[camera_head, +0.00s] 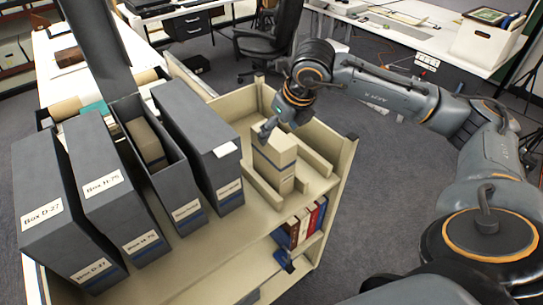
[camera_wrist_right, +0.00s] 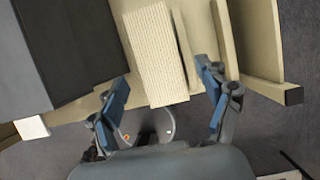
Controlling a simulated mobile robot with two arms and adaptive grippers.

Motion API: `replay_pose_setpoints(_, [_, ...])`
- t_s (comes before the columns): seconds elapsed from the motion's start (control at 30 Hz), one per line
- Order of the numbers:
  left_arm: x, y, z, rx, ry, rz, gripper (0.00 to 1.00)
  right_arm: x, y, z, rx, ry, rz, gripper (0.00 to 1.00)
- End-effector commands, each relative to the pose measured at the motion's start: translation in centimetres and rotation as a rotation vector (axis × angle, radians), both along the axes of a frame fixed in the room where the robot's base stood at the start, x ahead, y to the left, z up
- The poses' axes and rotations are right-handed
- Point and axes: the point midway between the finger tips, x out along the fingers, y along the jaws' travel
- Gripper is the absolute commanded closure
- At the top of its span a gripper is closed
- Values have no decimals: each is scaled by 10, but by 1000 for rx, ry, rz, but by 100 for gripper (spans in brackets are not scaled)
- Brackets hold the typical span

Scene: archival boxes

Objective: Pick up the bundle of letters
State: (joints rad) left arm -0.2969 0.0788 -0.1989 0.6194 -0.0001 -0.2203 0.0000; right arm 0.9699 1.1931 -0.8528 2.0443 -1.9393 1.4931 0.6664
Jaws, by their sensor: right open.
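A cream bundle of letters (camera_head: 274,163) with a dark band stands upright on the right end of the cart's top, between low cream rails. In the right wrist view its ridged pale edge (camera_wrist_right: 155,50) shows ahead of and partly between my fingers. My right gripper (camera_head: 270,131) is over the top of this bundle. In the right wrist view the gripper (camera_wrist_right: 163,84) is open, with a blue-padded finger on each side and gaps to the bundle. The lower part of the bundle is hidden in that view. My left gripper is not in view.
Several dark archival boxes (camera_head: 92,192) stand in a row left of the bundle. One open box (camera_head: 165,185) holds another cream bundle (camera_head: 147,142). Books (camera_head: 303,224) sit on the cart's lower shelf. An office chair (camera_head: 270,40) and desks stand behind.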

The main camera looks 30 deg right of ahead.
Motion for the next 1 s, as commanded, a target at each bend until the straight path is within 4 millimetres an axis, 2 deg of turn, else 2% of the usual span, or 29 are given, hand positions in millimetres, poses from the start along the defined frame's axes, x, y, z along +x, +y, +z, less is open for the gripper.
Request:
replay_pose_setpoints(0.03, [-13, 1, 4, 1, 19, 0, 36, 3, 1, -8, 1, 5, 0, 23])
replay_pose_setpoints(0.1, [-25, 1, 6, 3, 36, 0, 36, 8, 2, -20, 1, 3, 2, 23])
replay_pose_setpoints(0.17, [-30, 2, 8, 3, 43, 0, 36, 12, 2, -28, 2, 3, 2, 23])
replay_pose_setpoints(0.27, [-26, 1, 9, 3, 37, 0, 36, 16, 2, -37, 2, 1, 3, 23])
replay_pose_setpoints(0.37, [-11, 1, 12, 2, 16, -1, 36, 17, 3, -42, 2, 0, 4, 23])
replay_pose_setpoints(0.53, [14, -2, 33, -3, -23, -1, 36, 25, 2, -59, 2, 4, 3, 23])
replay_pose_setpoints(0.73, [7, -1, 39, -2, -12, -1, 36, 34, 3, -85, 3, 0, 3, 23])
replay_pose_setpoints(1.0, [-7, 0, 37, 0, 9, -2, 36, 36, 3, -89, 3, -1, 4, 23])
